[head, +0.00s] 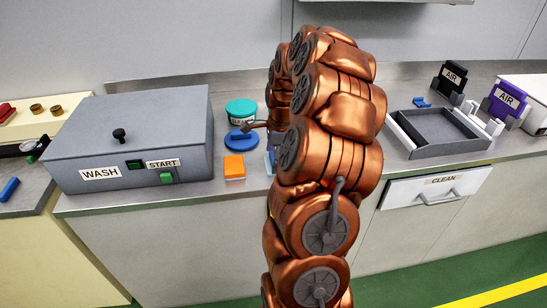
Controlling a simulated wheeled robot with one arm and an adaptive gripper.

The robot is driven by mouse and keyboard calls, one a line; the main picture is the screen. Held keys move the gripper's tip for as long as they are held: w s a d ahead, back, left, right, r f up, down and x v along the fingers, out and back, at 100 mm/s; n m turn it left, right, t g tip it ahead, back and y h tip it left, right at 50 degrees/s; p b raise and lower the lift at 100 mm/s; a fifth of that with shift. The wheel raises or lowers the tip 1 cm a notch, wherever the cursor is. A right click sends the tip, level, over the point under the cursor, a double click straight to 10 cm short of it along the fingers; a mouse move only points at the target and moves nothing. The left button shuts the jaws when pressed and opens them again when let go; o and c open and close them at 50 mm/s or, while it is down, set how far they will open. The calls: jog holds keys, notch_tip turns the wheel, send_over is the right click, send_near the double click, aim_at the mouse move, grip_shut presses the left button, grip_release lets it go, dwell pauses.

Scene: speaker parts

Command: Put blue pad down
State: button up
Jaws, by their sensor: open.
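A flat, round blue piece (240,141), which looks like the blue pad, lies on the steel counter, in front of a teal tub (241,110) and behind an orange and white box (234,168). A small grey-brown part of my gripper (252,126) shows at the blue piece's upper right edge. The rest of my gripper is hidden behind my copper-coloured arm. My gripper is open. I cannot tell whether its tip touches the blue piece.
A grey wash box (135,140) with a start button stands to the left. A grey tray (440,130) lies to the right, with black (450,80) and purple (507,100) air units behind it. A drawer marked clean (436,188) is below.

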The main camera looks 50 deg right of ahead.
jog(key=r, duration=0.2)
jog(key=r+b, duration=0.1)
jog(key=r, duration=0.3)
jog(key=shift+s+d+r+b, duration=0.15)
jog(key=shift+s+d+b, duration=0.15)
jog(key=shift+d, duration=0.1)
jog(key=shift+r, duration=0.65)
jog(key=s+a+r+n+g, duration=0.1)
jog(key=s+a+n, duration=0.2)
jog(key=a+n, duration=0.65)
jog(key=s+a+r+n, duration=0.2)
jog(key=s+a+n, duration=0.15)
jog(key=a, duration=1.05)
jog(key=s+a+f+n, duration=0.2)
jog(key=s+a+n, duration=0.3)
jog(key=s, duration=0.3)
jog(key=s+a+f+n+g+h, duration=0.1)
jog(key=s+a+f+n, duration=0.1)
jog(key=s+a+n, duration=0.2)
jog(key=s+n, duration=0.3)
jog(key=s, duration=0.1)
jog(key=shift+s+a+f+g, duration=0.15)
jog(key=shift+s+a+g, duration=0.15)
jog(key=shift+s+a, duration=0.1)
